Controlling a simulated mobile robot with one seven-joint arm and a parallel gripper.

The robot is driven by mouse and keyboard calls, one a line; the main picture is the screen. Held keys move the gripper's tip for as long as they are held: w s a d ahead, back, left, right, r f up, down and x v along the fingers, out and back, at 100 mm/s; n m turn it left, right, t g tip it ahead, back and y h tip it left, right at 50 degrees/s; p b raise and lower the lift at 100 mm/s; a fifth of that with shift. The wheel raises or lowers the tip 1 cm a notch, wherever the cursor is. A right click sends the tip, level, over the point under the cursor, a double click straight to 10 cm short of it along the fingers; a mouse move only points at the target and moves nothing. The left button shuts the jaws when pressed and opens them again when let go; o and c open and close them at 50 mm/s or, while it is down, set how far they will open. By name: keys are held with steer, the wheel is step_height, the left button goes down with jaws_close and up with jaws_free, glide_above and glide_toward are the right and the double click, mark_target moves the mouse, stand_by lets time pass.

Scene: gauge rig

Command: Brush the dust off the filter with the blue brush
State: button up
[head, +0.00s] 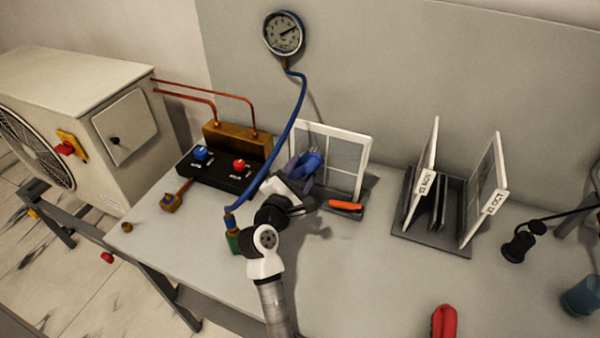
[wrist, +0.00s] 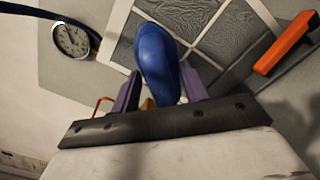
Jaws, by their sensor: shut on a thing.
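The filter (head: 344,149) is a white-framed grey panel standing upright in a dark holder at the back middle of the bench. In the wrist view its grey mesh (wrist: 236,25) fills the upper middle behind the brush. My gripper (head: 302,174) is in front of the filter's left part. It is shut on the blue brush (head: 309,163); in the wrist view the blue brush (wrist: 158,62) sticks up between the purple fingers. The brush's bristles are not clearly visible, and I cannot tell whether they touch the mesh.
An orange-handled tool (head: 345,206) lies at the holder's front. A manifold with knobs (head: 222,172) and a blue hose (head: 287,128) stand close on the left. A rack (head: 432,240) with white-framed panels is to the right. A red object (head: 444,321) lies at the front.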

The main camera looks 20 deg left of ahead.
steer(key=shift+w, duration=0.95)
steer(key=d, duration=0.4)
steer(key=shift+w+a+r, duration=0.1)
steer(key=shift+w+a, duration=0.05)
steer(key=shift+a, duration=1.85)
steer(key=shift+s, duration=0.55)
steer(key=shift+s+a, duration=0.1)
steer(key=shift+s, duration=2.35)
